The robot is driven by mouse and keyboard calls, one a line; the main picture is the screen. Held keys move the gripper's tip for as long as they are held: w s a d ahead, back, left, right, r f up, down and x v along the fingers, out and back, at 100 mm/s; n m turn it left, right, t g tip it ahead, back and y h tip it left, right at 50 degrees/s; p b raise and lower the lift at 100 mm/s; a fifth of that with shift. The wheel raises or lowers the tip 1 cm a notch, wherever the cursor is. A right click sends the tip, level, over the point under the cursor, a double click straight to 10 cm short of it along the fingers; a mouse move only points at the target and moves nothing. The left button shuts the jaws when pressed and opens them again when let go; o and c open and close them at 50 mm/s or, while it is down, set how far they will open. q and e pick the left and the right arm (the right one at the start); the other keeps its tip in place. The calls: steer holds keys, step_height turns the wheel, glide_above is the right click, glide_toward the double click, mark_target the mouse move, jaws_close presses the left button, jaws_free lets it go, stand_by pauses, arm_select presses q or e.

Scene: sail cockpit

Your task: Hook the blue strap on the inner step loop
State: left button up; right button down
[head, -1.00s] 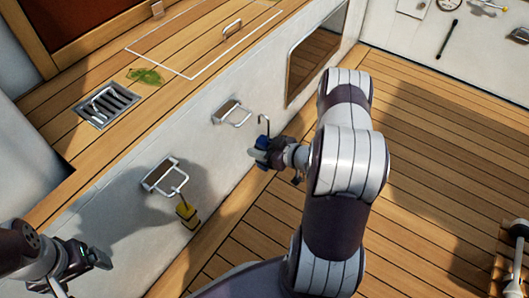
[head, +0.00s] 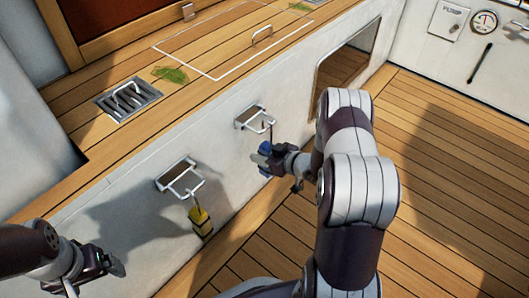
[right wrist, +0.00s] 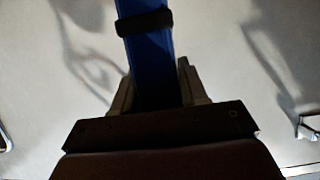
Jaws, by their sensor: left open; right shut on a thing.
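The blue strap (head: 265,149) is held in my right gripper (head: 268,160), low against the white wall; a thin dark hook rises from its top. In the right wrist view the strap (right wrist: 150,62), with a black band, stands between the two fingers (right wrist: 155,90). The hook's tip is by the outer right end of the farther step loop (head: 268,123); I cannot tell whether they touch. A nearer step loop (head: 190,186) has a yellow strap (head: 200,220) hanging from it. My left gripper (head: 112,264) is open and empty at lower left.
The white wall (head: 120,215) carries both steps below a wooden bench (head: 200,60) with a metal drain grate (head: 128,99). A dark framed opening (head: 345,60) lies right of the farther step. The wooden deck (head: 450,150) is clear at right.

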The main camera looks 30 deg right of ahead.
steer(key=shift+f, duration=0.1)
steer(key=c, duration=0.5)
jaws_free()
